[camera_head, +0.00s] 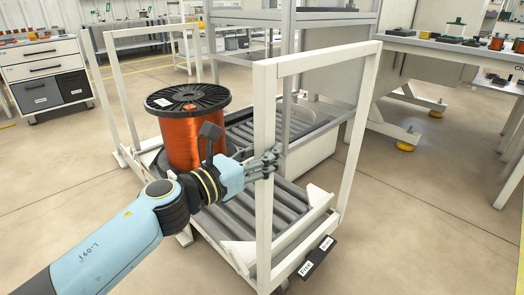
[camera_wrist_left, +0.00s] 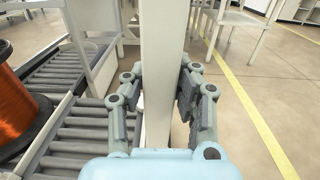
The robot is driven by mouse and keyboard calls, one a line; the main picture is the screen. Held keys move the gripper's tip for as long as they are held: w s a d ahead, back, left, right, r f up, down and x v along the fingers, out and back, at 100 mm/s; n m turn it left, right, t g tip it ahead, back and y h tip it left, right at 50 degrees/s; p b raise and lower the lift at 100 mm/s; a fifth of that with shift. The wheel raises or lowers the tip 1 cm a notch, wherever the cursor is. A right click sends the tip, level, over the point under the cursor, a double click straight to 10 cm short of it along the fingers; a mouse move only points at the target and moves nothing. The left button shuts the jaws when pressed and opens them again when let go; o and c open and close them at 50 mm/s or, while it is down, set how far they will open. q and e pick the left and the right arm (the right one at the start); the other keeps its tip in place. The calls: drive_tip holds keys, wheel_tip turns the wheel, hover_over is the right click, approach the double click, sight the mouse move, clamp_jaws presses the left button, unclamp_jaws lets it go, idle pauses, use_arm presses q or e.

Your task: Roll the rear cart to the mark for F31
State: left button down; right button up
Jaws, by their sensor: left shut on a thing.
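The white-framed cart (camera_head: 264,110) stands in the middle of the head view, with a grey roller deck and an upright frame at each end. A spool of copper wire (camera_head: 180,140) with black flanges stands on its left part; it also shows in the left wrist view (camera_wrist_left: 14,105). My left gripper (camera_head: 268,162) is shut on the cart's near white post, which runs between its fingers in the left wrist view (camera_wrist_left: 160,75). A dark label plate (camera_head: 317,258) hangs at the cart's lower front. My right gripper is out of view. I cannot make out a mark for F31.
A grey rack with rollers (camera_head: 286,70) stands right behind the cart. A workbench (camera_head: 440,48) with parts is at the right, on feet with yellow pads. A drawer cabinet (camera_head: 45,70) is at the far left. Open floor (camera_head: 60,170) lies left of the cart. A yellow floor line (camera_wrist_left: 255,115) runs beside it.

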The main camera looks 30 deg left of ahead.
use_arm(q)
drive_tip(key=shift+s+d+f, duration=0.15)
drive_tip(key=c, duration=1.5)
unclamp_jaws()
drive_tip(key=o, duration=0.5)
drive_tip(key=shift+d, duration=0.1)
drive_tip(key=v, duration=1.2)
